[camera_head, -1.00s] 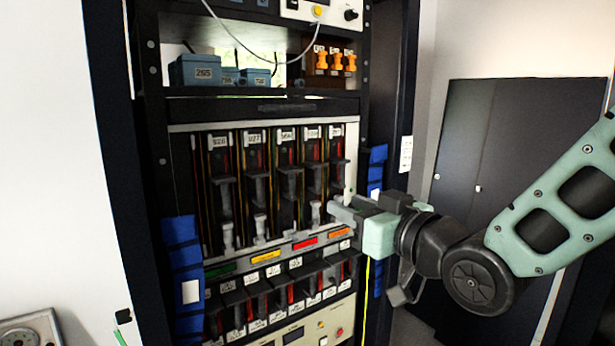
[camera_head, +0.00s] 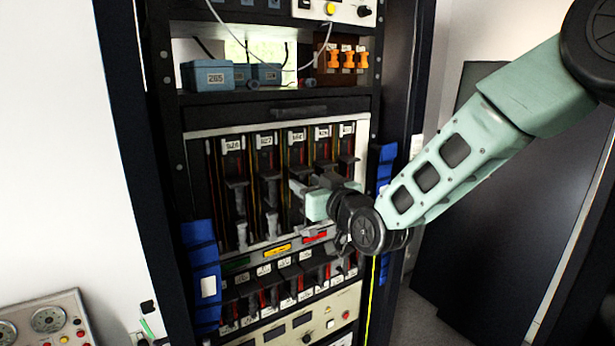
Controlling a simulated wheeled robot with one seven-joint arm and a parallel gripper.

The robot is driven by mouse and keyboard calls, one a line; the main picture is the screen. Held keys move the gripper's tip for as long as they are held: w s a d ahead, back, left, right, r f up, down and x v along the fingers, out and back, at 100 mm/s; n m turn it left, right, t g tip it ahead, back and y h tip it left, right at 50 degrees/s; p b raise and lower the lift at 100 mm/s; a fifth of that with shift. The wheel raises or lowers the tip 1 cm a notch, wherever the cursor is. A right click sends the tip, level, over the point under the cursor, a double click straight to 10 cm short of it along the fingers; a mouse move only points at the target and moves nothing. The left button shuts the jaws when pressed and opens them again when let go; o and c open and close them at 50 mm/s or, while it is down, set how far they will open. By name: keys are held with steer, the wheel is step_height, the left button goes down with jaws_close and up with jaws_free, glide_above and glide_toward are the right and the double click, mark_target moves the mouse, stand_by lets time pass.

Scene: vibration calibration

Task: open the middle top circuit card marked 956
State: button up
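The top row of circuit cards stands upright side by side in the rack. The middle card (camera_head: 296,155) has a white label at its top, too small to read surely. My gripper (camera_head: 296,187) is in front of this card at mid height, pointing left into the rack. It hides the card's lower part and handle, and parts of the cards to its right. I cannot tell whether the fingers touch the card's handle or whether they are open. The two cards to the left, 926 (camera_head: 233,160) and 927 (camera_head: 265,160), show their grey handles clearly.
A lower row of smaller labelled cards (camera_head: 265,290) sits under coloured tags. Blue boxes (camera_head: 215,75) and orange connectors (camera_head: 348,60) stand on the shelf above. Blue bundles (camera_head: 202,270) flank the rack. A gauge panel (camera_head: 48,320) is at lower left.

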steer(key=shift+w+a, duration=0.15)
steer(key=shift+w, duration=0.1)
jaws_close()
steer(key=shift+s+f+b, duration=0.15)
steer(key=shift+s+b, duration=0.05)
steer(key=shift+b, duration=0.1)
steer(key=b+v, duration=0.6)
steer(key=v, duration=0.3)
steer(key=shift+s+d, duration=0.25)
steer(key=shift+d, duration=0.05)
